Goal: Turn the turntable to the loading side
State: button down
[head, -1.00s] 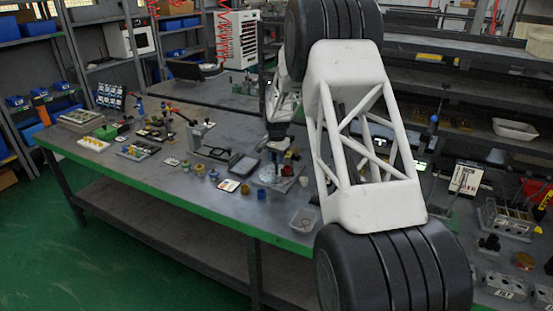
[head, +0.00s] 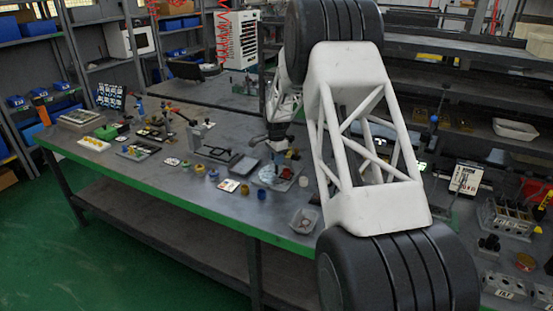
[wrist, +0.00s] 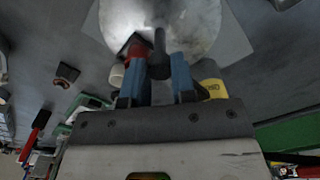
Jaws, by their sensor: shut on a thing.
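The turntable (wrist: 200,25) is a round, pale, scuffed metal disc on a grey base plate, at the top of the wrist view. In the head view the turntable (head: 266,177) lies on the bench, partly hidden under my wrist. My gripper (wrist: 157,72) has two blue fingers, closed around a dark upright post with a rounded knob (wrist: 160,66) at the disc's near edge. A dark red part (wrist: 136,47) is beside the post, at the disc's edge. In the head view my gripper (head: 276,147) is small and its fingers are hard to make out.
A yellow cylinder (wrist: 209,88) stands close to the right finger, and a white one (wrist: 117,76) is left of the left finger. Several small parts stand left of the turntable.

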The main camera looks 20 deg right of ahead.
jog(key=shift+r+m, duration=0.1)
jog(key=shift+m, duration=3.2)
jog(key=c, duration=1.2)
grip_release()
jog(key=shift+r, duration=3.85)
jog(key=shift+r, duration=0.1)
